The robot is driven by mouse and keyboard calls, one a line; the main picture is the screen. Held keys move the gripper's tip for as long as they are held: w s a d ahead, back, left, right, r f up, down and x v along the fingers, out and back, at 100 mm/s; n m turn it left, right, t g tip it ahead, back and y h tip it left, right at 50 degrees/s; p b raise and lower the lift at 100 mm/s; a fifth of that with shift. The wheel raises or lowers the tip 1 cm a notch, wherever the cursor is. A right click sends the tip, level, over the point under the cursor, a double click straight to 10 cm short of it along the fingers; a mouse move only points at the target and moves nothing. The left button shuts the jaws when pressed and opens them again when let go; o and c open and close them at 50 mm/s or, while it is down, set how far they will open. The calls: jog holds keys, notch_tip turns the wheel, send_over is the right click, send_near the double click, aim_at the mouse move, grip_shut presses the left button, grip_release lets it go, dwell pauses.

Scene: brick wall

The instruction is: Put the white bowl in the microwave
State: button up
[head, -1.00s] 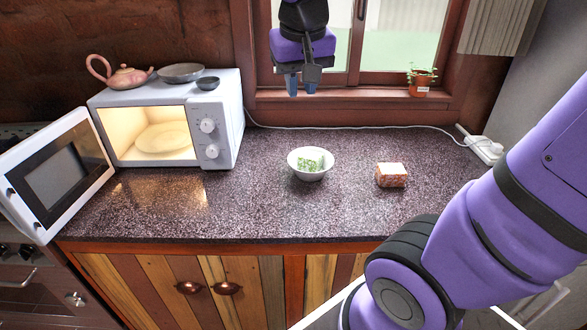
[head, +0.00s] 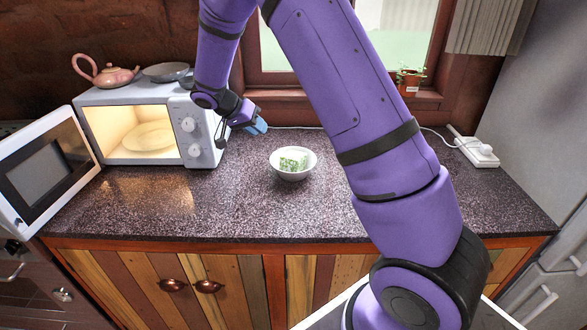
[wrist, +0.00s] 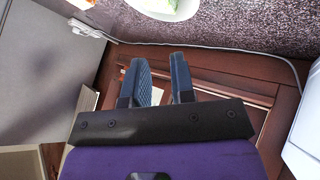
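The white bowl (head: 293,173) stands upright on the speckled counter, right of the microwave, with a green and white item (head: 293,160) inside it. In the wrist view part of the bowl (wrist: 150,10) shows at the top edge. The white microwave (head: 190,130) is at the left with its door (head: 45,172) swung open and its lit inside showing a plate (head: 148,137). My gripper (head: 258,127) is above the counter between the microwave and the bowl, apart from the bowl. Its blue fingers (wrist: 161,82) are spread with nothing between them in the wrist view.
A pink teapot (head: 105,72) and a grey dish (head: 166,72) sit on the microwave. A potted plant (head: 409,80) is on the window sill. A white power strip (head: 474,150) lies at the back right. My arm covers the counter's middle right.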

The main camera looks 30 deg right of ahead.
jog(key=m+h, duration=0.1)
jog(key=h, duration=0.1)
send_near(277, 154)
jog(key=x, duration=0.4)
jog(key=shift+s+d+f, duration=0.2)
jog(key=shift+s, duration=0.05)
jog(key=shift+x, duration=2.55)
jog(key=shift+w+d, duration=0.1)
jog(key=shift+w, duration=0.05)
grip_shut()
